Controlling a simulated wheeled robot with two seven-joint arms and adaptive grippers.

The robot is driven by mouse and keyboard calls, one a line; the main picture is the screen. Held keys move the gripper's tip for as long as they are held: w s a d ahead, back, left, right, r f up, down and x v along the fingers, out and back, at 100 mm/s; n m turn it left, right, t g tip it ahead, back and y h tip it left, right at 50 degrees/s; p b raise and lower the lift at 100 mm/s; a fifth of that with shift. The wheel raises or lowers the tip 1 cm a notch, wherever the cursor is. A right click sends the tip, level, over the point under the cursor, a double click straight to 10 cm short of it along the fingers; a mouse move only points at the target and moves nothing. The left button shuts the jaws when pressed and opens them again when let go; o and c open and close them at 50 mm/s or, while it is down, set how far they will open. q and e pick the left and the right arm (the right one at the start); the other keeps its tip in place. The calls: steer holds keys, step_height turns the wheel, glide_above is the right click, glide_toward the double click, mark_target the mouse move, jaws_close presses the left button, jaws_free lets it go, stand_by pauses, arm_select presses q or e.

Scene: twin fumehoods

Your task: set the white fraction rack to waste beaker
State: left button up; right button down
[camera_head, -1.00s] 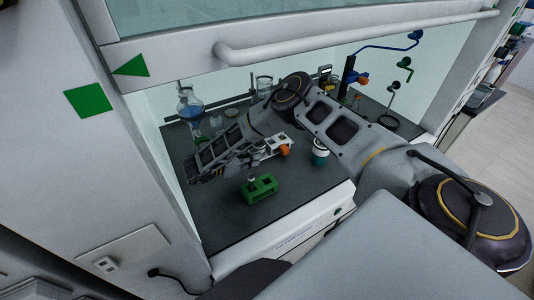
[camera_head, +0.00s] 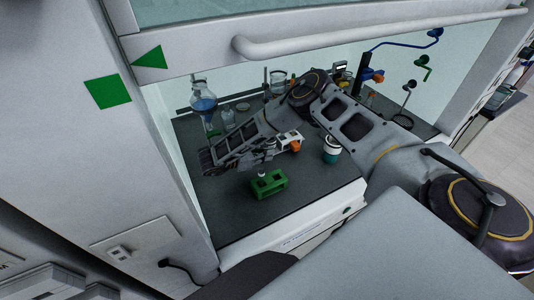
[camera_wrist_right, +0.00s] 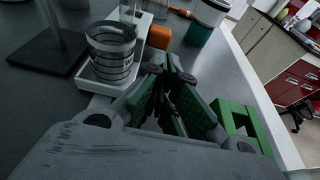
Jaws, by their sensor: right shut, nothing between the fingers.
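The white rack (camera_head: 288,138) stands mid-bench inside the fumehood, with an orange part at its right end. It also shows in the right wrist view (camera_wrist_right: 143,27), with a clear graduated beaker (camera_wrist_right: 110,50) standing at its near end. Whether this is the waste beaker I cannot tell. In the head view my right forearm hides that end. My right gripper (camera_wrist_right: 170,88) is shut and empty, just to the right of the beaker and apart from it. In the head view the gripper (camera_head: 257,157) is small and partly hidden. My left gripper is not in view.
A green rack (camera_head: 268,184) stands close to the gripper, near the bench front; it also shows in the wrist view (camera_wrist_right: 243,122). A white-and-teal container (camera_head: 331,150) stands right of the white rack. A flask of blue liquid (camera_head: 204,104) is at the back left. The front-left bench is clear.

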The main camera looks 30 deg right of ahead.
mark_target(292, 149)
steer(key=shift+x, duration=3.05)
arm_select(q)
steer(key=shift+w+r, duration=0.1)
arm_select(e)
steer(key=shift+x, duration=1.25)
steer(key=shift+s+d+p, duration=0.15)
steer(key=shift+d+p, duration=0.2)
steer(key=shift+d, duration=0.95)
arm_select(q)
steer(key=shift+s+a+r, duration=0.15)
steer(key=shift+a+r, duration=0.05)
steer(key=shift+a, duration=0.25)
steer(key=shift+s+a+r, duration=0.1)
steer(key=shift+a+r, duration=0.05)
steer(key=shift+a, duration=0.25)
arm_select(e)
steer(key=shift+d, duration=0.35)
